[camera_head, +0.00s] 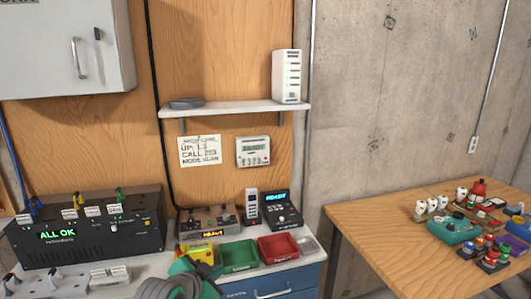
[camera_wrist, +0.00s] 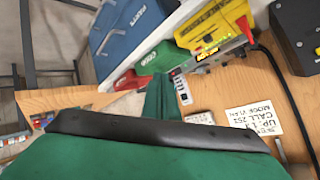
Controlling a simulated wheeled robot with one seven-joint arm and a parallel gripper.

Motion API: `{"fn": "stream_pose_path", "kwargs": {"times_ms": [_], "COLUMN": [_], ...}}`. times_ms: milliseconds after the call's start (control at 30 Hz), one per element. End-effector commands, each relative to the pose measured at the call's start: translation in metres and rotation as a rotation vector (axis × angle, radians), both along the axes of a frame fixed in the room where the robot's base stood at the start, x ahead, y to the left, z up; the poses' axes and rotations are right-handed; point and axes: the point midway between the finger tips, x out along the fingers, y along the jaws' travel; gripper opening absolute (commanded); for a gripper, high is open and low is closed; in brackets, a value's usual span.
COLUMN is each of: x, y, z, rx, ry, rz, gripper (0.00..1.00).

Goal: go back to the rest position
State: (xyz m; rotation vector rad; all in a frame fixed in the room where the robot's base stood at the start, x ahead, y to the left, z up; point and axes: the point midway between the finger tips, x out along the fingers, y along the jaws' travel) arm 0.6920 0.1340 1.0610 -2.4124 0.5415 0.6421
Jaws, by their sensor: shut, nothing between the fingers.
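My gripper (camera_wrist: 164,88) shows in the wrist view as a green, narrow wedge beyond a dark band. Its fingers are together with nothing between them. In that view it overlaps the area of the green tray (camera_wrist: 163,57) and a small grey keypad device (camera_wrist: 182,90); I cannot tell its distance from them. In the head view, green and grey parts of my arm show at the bottom, in front of the workbench, and the fingertips cannot be made out clearly.
A white shelf (camera_head: 235,109) juts from the wall above. A wooden table (camera_head: 380,237) with many small items stands right, across a gap.

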Motion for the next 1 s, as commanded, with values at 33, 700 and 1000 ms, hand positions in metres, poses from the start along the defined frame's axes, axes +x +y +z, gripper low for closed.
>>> {"fn": "stream_pose_path", "kwargs": {"times_ms": [33, 700, 1000], "x": [0.001, -0.040, -0.102], "y": [-0.011, -0.122, -0.150], "z": [-0.007, -0.106, -0.160], "rx": [-0.037, -0.570, -0.699], "ry": [-0.014, -0.197, -0.218], "rz": [0.004, 0.251, 0.391], "gripper": [0.00, 0.00, 0.00]}}
